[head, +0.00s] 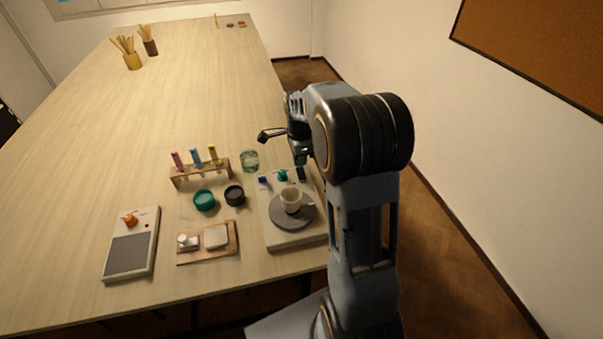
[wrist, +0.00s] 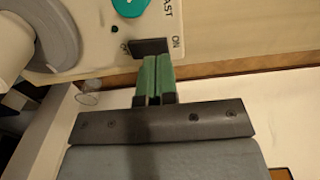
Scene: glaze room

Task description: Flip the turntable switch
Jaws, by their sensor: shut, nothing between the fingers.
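The turntable (head: 270,227) is a pale box with a grey disc (head: 299,216) and a cup (head: 291,199) on the disc. A teal knob (head: 283,175) and the black switch (head: 301,174) sit along its far edge. In the wrist view the switch (wrist: 150,47) is a dark paddle beside the printed word ON, and part of the teal knob (wrist: 130,5) shows. My gripper (wrist: 158,60) is shut and empty. Its green fingertips lie right at the switch in the picture; I cannot tell whether they touch it or which way the switch is set.
A glass jar (head: 250,161), a rack of coloured tubes (head: 204,175), a green pot (head: 204,200) and a black pot (head: 234,195) stand left of the turntable. A small wooden tray (head: 208,254) and a device with an orange knob (head: 132,243) lie farther left. The far table is mostly clear.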

